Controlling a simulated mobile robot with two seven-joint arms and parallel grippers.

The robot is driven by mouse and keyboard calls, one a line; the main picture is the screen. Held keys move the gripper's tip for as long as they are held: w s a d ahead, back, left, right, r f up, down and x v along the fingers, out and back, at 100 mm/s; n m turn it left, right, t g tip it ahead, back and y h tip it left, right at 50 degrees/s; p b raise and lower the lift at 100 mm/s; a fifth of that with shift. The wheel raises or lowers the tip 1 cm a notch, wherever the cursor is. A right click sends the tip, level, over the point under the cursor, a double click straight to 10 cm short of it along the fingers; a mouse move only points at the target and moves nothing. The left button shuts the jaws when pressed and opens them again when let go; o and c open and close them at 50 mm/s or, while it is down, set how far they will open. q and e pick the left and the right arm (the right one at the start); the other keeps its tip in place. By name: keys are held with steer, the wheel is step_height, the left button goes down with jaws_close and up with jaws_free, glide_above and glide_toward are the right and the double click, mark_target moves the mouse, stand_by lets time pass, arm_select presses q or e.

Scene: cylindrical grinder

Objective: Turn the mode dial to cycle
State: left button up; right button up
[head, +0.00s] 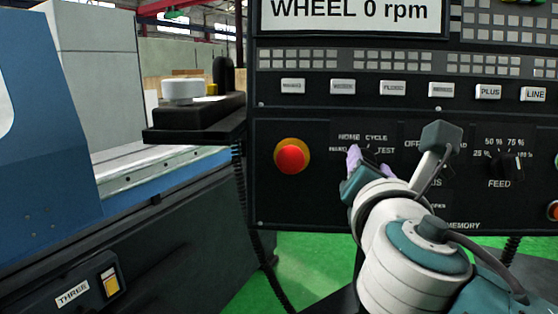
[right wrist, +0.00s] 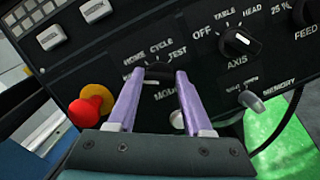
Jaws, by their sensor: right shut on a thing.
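The mode dial (right wrist: 159,69) is a dark knob on the black control panel, with HOME, CYCLE and TEST printed around it and MODE below. My right gripper (right wrist: 160,74) has its two purple fingers on either side of the dial and is shut on it. In the head view my right gripper (head: 361,154) reaches the panel just below the CYCLE label (head: 376,137), and its fingers and wrist hide most of the dial. My left gripper is in neither view.
A red emergency button (head: 291,158) sticks out left of the dial. The AXIS dial (right wrist: 237,41) and FEED dial (head: 510,163) are to the right. A row of white buttons (head: 393,88) runs above. A black shelf (head: 195,131) juts out at the panel's left.

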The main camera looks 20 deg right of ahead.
jaws_close()
steer(key=shift+m, duration=0.3)
steer(key=shift+f+m+g, duration=0.1)
steer(key=shift+m+g, duration=0.45)
steer(key=shift+m, duration=2.1)
steer(key=shift+m+g, duration=0.5)
steer(key=shift+m, duration=2.1)
steer(key=shift+f+m+g, duration=0.1)
steer(key=shift+m+g, duration=0.45)
steer(key=shift+m, duration=2.1)
